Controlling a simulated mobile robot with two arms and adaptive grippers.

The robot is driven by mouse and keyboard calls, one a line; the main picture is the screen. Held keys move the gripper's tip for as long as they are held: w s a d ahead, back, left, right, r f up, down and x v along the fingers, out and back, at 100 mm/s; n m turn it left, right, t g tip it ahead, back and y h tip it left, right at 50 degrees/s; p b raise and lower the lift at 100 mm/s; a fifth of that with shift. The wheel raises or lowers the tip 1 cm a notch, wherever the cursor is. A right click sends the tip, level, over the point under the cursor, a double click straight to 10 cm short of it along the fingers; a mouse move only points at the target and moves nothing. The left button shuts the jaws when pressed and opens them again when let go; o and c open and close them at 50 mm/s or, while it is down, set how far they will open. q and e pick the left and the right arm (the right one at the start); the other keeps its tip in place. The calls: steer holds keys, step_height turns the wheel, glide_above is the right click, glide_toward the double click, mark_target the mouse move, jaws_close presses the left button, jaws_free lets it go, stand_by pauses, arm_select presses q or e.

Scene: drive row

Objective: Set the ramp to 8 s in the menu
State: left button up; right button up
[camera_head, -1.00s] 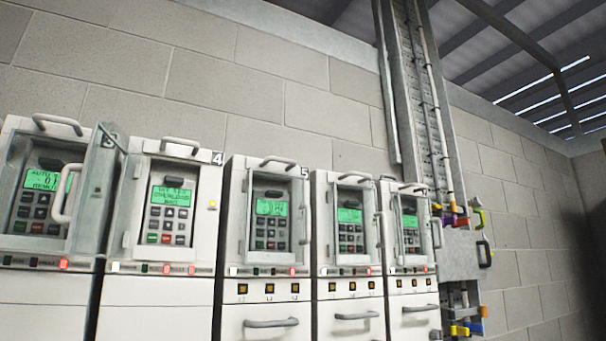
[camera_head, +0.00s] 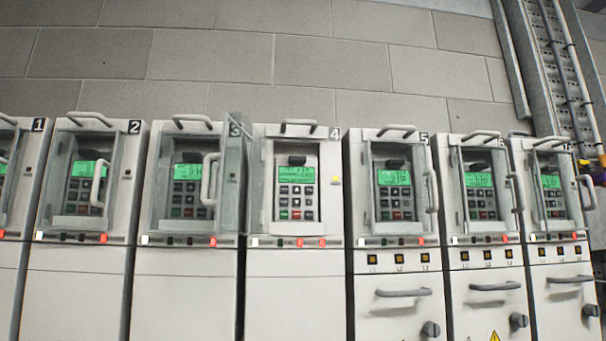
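A row of white drive cabinets stands against the block wall, each with a keypad panel and a green screen. On cabinet 4 (camera_head: 296,130), near the middle, the keypad (camera_head: 290,203) is uncovered, with no door seen across it. Its green screen (camera_head: 296,175) is lit, but its text is too small to read. A yellow lamp glows at its right side, and red lamps glow below the panel. Neither of my grippers is in view.
Cabinets 1 and 2 (camera_head: 75,270) stand at the left. Cabinet 5 (camera_head: 395,262) and two more stand at the right, with door handles sticking out. Handles also top the cabinets. A cable tray (camera_head: 562,70) climbs the wall at the far right.

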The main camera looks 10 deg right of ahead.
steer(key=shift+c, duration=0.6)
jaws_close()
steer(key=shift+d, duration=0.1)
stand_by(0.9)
